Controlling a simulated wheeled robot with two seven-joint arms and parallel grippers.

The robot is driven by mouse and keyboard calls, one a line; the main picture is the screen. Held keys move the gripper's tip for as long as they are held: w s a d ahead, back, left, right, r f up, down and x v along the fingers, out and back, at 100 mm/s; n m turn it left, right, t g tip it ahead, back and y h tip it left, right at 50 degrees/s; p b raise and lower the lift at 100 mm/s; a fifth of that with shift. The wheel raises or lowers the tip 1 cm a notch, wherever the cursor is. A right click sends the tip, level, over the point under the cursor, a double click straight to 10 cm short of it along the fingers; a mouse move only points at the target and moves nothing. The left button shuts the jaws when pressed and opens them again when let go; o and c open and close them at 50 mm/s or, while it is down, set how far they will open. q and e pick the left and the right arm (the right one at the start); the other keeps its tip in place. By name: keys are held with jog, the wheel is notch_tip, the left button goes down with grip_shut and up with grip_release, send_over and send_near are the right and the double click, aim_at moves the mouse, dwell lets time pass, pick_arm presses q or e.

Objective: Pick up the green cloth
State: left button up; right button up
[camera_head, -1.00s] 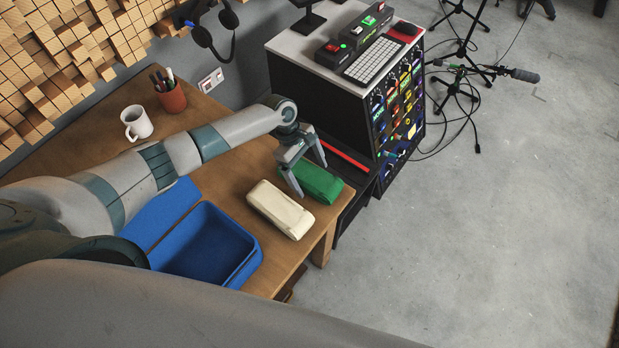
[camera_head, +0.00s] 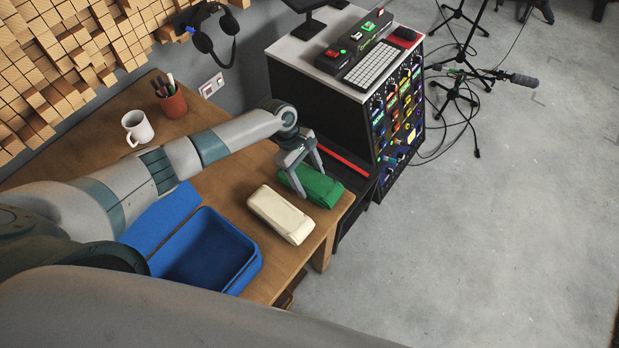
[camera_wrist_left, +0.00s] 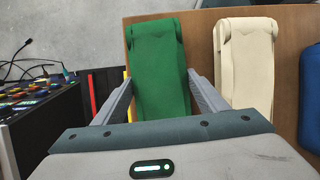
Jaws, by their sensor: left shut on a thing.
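The green cloth (camera_head: 318,189) is a folded, elongated bundle on the wooden table near its right end. In the left wrist view the green cloth (camera_wrist_left: 158,65) lies between my two fingers, running away from the gripper. My left gripper (camera_head: 307,181) is shut on the cloth, with a finger on each side of it, at table height. It also shows in the left wrist view (camera_wrist_left: 160,88). The cloth seems to rest on the table still; I cannot see its underside. My right gripper is not in view.
A cream folded cloth (camera_head: 281,215) lies close beside the green one. A blue open box (camera_head: 240,275) with its lid stands left of it. A white mug (camera_head: 138,127) and a pen cup (camera_head: 173,103) stand farther back. A black cabinet (camera_head: 318,103) stands beyond the table's right end.

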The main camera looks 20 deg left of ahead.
aim_at(316, 182)
pick_arm(q)
jog(key=shift+r+p, duration=0.65)
jog(key=shift+r, duration=0.1)
jog(key=r+p, duration=0.2)
jog(key=p, duration=0.1)
jog(key=shift+s+d+r, duration=0.15)
jog(key=shift+d+r, duration=0.2)
jog(key=shift+d, duration=0.05)
jog(key=s+d+r, duration=0.3)
jog(key=d+r, duration=0.3)
jog(key=d, duration=0.4)
jog(key=shift+s+r, duration=0.2)
jog(key=shift+s, duration=0.2)
jog(key=shift+d, duration=0.1)
